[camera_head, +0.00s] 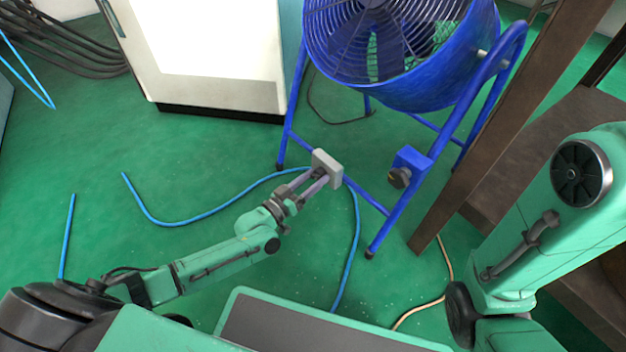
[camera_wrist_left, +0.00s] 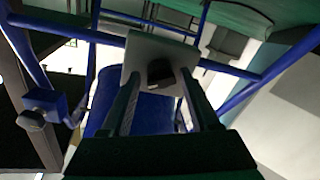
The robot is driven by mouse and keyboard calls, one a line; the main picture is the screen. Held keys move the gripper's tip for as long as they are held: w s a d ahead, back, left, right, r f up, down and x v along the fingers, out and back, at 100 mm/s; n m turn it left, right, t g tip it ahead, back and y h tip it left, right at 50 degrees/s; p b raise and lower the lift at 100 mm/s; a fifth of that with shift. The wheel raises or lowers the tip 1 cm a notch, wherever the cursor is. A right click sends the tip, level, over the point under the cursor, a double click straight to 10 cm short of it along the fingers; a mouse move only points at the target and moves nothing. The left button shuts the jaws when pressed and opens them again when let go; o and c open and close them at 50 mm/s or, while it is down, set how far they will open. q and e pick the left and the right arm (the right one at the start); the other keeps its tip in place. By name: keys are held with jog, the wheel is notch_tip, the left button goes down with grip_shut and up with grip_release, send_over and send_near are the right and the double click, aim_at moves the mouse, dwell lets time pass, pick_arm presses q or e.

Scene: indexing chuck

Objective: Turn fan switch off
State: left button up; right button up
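The blue fan (camera_head: 395,50) stands on a blue tubular frame. A blue switch box (camera_head: 411,160) with a dark round knob (camera_head: 399,178) is fixed to its front right leg. In the left wrist view the box (camera_wrist_left: 46,101) and its knob (camera_wrist_left: 30,120) show at the left. My left gripper (camera_head: 322,174) is left of the switch, apart from it. Its fingers stand apart and reach a grey block (camera_wrist_left: 158,50) with a dark round middle, in front of the frame's lower bar. Whether they grip this block is unclear. My right gripper is out of view.
A white cabinet (camera_head: 205,50) stands behind at the left. A brown post (camera_head: 510,120) rises just right of the switch. Blue hose (camera_head: 225,203) and a tan cable (camera_head: 420,305) lie on the green floor. Floor around my left forearm is mostly open.

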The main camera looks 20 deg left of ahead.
pick_arm(q)
grip_shut()
jog(key=shift+n, duration=0.4)
jog(key=shift+n+g+p, duration=0.4)
jog(key=shift+n+g, duration=0.2)
jog(key=shift+n, duration=4.7)
jog(key=shift+r, duration=0.1)
